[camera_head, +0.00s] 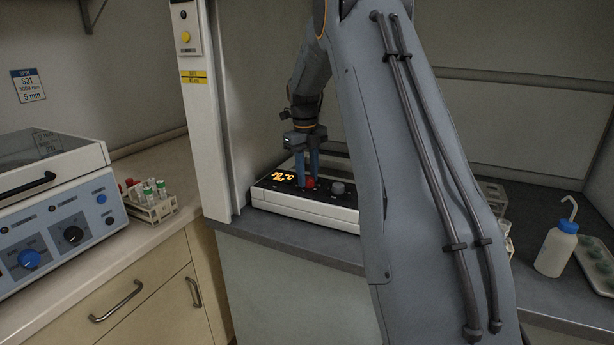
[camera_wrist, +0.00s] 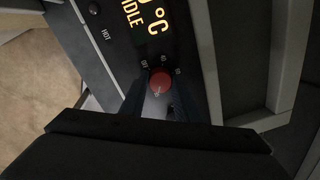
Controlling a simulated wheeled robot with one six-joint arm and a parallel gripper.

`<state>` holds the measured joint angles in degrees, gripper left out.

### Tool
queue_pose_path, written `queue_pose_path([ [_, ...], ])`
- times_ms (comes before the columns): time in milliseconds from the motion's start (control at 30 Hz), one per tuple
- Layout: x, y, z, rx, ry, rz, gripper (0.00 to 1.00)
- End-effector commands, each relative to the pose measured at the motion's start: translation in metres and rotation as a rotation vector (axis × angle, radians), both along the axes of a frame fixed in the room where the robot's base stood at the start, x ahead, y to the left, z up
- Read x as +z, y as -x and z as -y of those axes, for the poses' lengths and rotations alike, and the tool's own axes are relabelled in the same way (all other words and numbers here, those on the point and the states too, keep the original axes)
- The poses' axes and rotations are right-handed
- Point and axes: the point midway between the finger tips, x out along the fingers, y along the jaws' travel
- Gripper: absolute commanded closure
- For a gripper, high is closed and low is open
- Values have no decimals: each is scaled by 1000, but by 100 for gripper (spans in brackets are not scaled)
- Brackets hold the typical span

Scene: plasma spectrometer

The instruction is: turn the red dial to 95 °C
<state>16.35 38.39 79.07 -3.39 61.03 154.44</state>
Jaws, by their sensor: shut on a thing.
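The red dial (camera_head: 309,183) sits on the black top panel of a white heating unit (camera_head: 310,208), between the orange display and a grey knob. My gripper (camera_head: 308,180) points straight down at the dial, and its blue fingers are closed around it. In the wrist view the red dial (camera_wrist: 161,82) shows its round top with a pale pointer mark, with small scale numbers around it. The orange display (camera_head: 284,177) is too small to read in the head view. In the wrist view the display (camera_wrist: 145,18) is cut off and shows "°C" and "IDLE".
A grey knob (camera_head: 338,188) stands just right of the dial. A white upright post (camera_head: 208,110) rises left of the unit. A tube rack (camera_head: 152,206) and a centrifuge (camera_head: 50,215) are on the left counter. A wash bottle (camera_head: 557,248) stands at the far right.

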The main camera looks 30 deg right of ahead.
Motion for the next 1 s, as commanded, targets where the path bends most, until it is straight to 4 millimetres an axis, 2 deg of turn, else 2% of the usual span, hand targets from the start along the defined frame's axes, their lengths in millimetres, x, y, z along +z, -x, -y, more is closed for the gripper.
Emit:
queue_pose_path([
  [133,-1,2,1,-1,0,-6,94],
  [167,-1,2,1,-1,0,-6,70],
  [267,-1,2,1,0,0,-5,53],
  [533,0,0,-1,2,-1,-2,52],
  [667,7,0,-2,3,0,0,52],
  [1000,58,0,-5,3,1,1,52],
])
